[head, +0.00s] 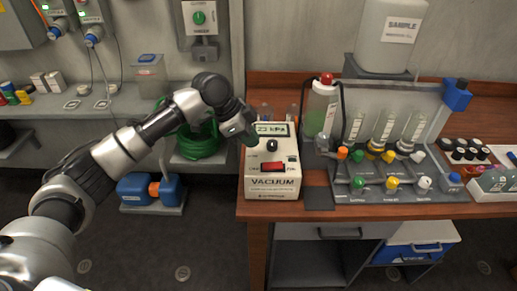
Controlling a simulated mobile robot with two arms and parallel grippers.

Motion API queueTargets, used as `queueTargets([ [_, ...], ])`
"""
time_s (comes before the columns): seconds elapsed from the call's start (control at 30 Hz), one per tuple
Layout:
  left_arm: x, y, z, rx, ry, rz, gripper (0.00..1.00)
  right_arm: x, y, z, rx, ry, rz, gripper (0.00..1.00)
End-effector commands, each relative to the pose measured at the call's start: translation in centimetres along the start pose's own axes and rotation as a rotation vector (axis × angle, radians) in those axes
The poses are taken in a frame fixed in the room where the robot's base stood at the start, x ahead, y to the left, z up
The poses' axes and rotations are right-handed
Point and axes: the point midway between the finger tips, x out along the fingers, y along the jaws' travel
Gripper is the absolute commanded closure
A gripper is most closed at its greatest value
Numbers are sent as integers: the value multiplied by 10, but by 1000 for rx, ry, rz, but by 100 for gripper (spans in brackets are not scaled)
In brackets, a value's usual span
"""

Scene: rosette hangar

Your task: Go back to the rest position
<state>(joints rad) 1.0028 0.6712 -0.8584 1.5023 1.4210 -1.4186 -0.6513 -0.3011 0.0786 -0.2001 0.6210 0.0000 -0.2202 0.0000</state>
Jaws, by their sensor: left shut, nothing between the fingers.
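My left arm comes in from the left and reaches over to the vacuum pump box (272,188) on the wooden bench. My left gripper (252,142) is shut and empty at the upper left edge of the box, close to its display (271,129). I cannot tell whether it touches the box. The display reads about 23 kPa. The box has a black knob and a red switch (273,167) on its front. My right gripper is not in view.
Right of the box stands a manifold rack (340,199) with clear tubes and coloured valves, and a red-capped bottle (318,108). A SAMPLE container (391,35) stands behind.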

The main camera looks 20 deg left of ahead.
Motion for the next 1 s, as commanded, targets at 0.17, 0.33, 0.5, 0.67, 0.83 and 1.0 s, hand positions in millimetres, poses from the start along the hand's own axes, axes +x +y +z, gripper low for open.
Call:
queueTargets([
  [0.17, -35, 0, -1, 5, 3, -4, 100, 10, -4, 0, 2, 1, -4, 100],
  [0.33, -54, -1, -1, 3, 1, -2, 100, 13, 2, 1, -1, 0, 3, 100],
  [0.5, -58, 0, -1, 2, 1, -1, 100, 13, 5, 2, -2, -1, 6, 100],
  [0.67, -26, 16, 4, -3, -20, 13, 100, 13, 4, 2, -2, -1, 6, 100],
  [0.83, 48, 65, 19, -44, -49, 13, 100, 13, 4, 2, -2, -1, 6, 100],
  [1.0, 102, 124, 38, -149, -46, -31, 100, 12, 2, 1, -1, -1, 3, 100],
])
